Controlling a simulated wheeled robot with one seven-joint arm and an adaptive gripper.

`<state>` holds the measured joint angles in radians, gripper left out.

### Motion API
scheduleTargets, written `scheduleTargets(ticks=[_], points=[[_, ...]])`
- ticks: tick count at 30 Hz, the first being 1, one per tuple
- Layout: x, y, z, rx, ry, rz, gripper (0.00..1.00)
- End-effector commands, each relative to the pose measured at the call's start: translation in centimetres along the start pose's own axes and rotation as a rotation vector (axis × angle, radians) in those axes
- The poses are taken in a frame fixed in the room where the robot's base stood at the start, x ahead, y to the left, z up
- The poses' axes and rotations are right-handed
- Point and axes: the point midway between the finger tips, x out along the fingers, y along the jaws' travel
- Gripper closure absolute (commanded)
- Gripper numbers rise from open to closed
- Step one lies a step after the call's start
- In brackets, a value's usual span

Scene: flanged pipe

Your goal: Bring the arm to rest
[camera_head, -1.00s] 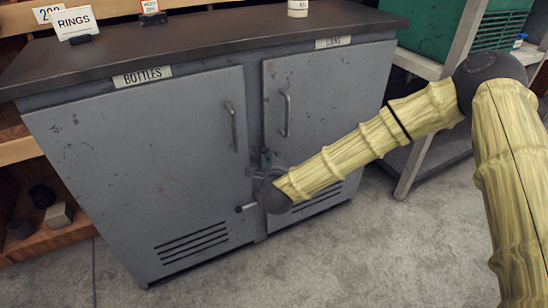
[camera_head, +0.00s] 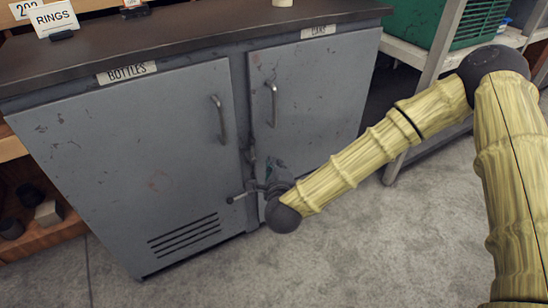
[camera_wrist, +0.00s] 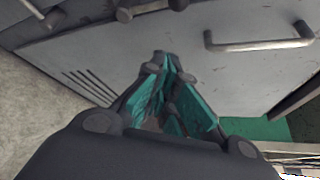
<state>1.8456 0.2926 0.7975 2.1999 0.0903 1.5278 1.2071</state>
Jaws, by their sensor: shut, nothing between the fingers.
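My arm, pale yellow and ribbed with dark joints, reaches from the right in the head view to the front of a grey two-door cabinet (camera_head: 130,150). My gripper (camera_head: 272,168), partly hidden by the wrist joint, is at the lower part of the seam between the doors. In the wrist view my gripper (camera_wrist: 168,62) has teal fingers closed together at the tips, with nothing between them. The cabinet front (camera_wrist: 130,50) lies beyond the fingers. Whether they touch it I cannot tell.
A door handle (camera_wrist: 260,42) shows right of the fingers in the wrist view. A shelf with a green crate (camera_head: 462,25) stands right. Grey floor (camera_head: 350,260) is clear in front.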

Motion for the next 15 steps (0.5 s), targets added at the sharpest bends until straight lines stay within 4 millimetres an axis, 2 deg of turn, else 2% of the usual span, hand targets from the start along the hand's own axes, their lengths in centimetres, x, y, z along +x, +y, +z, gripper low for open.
scheduleTargets(ticks=[15], points=[[-0.55, -0.02, -0.02, 0.000, 0.000, 0.000, 1.00]])
